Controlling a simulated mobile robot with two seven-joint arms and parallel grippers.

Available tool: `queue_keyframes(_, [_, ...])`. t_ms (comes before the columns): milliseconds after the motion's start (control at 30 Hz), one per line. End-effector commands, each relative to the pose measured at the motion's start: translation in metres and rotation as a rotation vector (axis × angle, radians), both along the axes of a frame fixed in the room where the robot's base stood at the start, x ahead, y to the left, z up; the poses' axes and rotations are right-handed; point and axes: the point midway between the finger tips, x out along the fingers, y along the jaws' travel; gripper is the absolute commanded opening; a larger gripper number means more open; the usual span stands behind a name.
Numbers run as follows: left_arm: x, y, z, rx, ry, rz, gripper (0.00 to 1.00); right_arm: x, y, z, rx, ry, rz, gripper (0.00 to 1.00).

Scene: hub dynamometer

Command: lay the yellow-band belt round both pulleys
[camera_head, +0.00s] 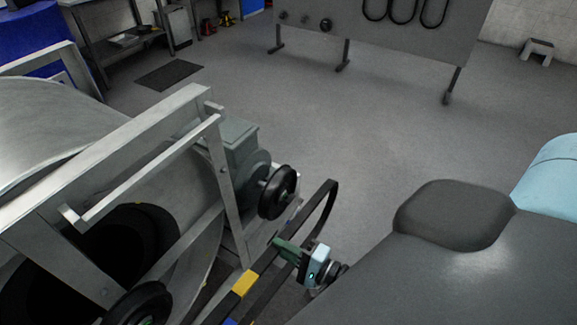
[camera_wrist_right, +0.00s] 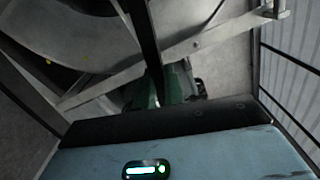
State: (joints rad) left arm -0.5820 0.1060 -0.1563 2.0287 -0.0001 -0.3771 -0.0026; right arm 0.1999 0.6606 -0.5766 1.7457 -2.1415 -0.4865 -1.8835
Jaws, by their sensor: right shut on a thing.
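The belt (camera_head: 328,203) is a black loop with a yellow band (camera_head: 245,283) and a bit of blue at the lower frame edge. My right gripper (camera_head: 283,246) is shut on the belt, which stands up in a curve beyond the green fingers. In the right wrist view, the belt (camera_wrist_right: 145,35) runs up from the fingers (camera_wrist_right: 158,90). One black pulley (camera_head: 279,192) sits on the grey motor, left of the belt's upper curve and seemingly apart from it. The other pulley (camera_head: 140,306) is at the bottom left, partly cut off. My left gripper is not visible.
A metal frame (camera_head: 130,150) with a rail surrounds the large drum (camera_head: 45,110) on the left. The grey motor (camera_head: 235,145) stands behind the upper pulley. A grey board (camera_head: 350,30) with hanging belts stands at the back. The floor between is clear.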

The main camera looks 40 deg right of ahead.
Motion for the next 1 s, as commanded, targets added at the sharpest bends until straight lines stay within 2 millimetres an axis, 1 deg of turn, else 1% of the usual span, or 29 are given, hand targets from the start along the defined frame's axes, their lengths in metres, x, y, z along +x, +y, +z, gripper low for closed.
queue_keyframes(1000, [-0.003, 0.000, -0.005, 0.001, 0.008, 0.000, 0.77, 0.050, 0.018, 0.001, 0.002, -0.002, -0.002, 0.00])
